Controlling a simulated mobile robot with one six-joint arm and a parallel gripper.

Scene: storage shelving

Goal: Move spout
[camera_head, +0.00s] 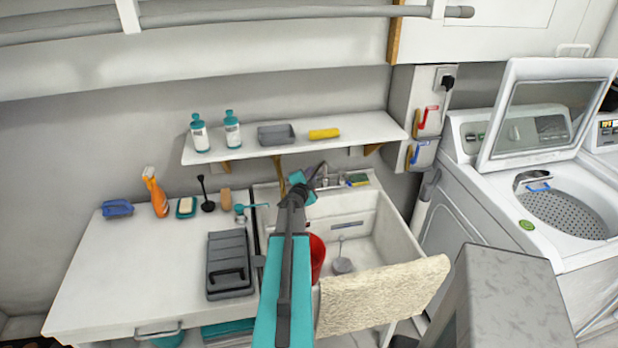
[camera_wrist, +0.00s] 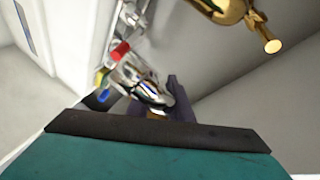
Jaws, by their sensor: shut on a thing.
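The chrome tap with its spout (camera_wrist: 150,88) is in the upper middle of the wrist view, with red and blue marks on its handles. In the head view the tap (camera_head: 324,181) stands at the back of the white sink (camera_head: 392,240). My gripper (camera_head: 314,178) reaches over the sink to the tap. In the wrist view the dark fingers of my gripper (camera_wrist: 158,106) are shut around the spout. My own teal and dark parts hide the spout's lower end and much of the grip.
A brass pipe (camera_wrist: 232,12) is close by in the wrist view. A shelf (camera_head: 290,136) with bottles hangs above the sink. A red bucket (camera_head: 317,258) is in the sink, and a cream towel (camera_head: 375,297) hangs over its front. A grey caddy (camera_head: 229,262) stands left.

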